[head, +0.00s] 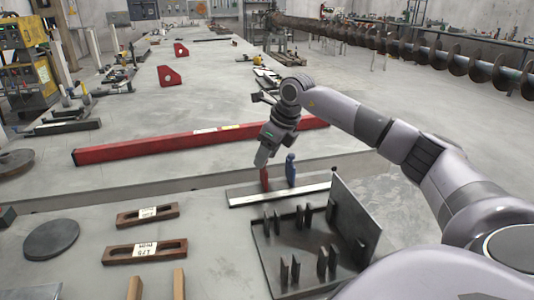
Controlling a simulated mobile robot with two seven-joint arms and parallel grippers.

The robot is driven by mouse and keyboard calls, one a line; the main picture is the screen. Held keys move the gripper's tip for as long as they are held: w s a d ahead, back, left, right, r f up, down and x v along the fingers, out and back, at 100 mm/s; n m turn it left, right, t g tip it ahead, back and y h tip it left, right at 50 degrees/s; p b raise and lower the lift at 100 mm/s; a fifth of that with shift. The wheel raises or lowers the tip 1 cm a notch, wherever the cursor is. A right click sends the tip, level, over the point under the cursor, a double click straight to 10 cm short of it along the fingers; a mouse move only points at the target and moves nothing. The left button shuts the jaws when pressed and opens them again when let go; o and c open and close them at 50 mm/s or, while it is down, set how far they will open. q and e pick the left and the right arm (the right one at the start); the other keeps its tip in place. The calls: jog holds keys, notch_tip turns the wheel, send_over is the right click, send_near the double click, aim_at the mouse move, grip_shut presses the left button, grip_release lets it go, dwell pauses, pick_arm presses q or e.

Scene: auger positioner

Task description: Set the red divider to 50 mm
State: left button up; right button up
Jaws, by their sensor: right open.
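The red divider (265,179) is a small red upright piece on a pale scale bar (280,190). A blue piece (290,171) stands on the bar just to its right. The scale marks are too small to read, so I cannot tell the red divider's setting. My right gripper (262,160) points down just above and left of the red divider, hiding part of its top. It is open and empty; whether it touches the divider I cannot tell. My left gripper is out of view.
A dark metal tray (262,262) with several upright plates and a tall side panel stands in front of the bar. A long red beam (150,147) lies behind. Slotted wooden blocks (147,214) and a dark disc (51,240) lie at left. Clear table lies between.

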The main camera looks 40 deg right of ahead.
grip_shut()
jog(key=w+a, duration=0.1)
jog(key=a+p, duration=0.1)
jog(key=a, duration=0.1)
jog(key=w+a, duration=0.1)
jog(key=shift+w+a+p, duration=0.2)
jog(key=shift+w+p, duration=0.1)
jog(key=shift+p, duration=0.1)
grip_release()
jog(key=v, duration=0.7)
jog(key=shift+s+r, duration=0.1)
jog(key=shift+r, duration=0.05)
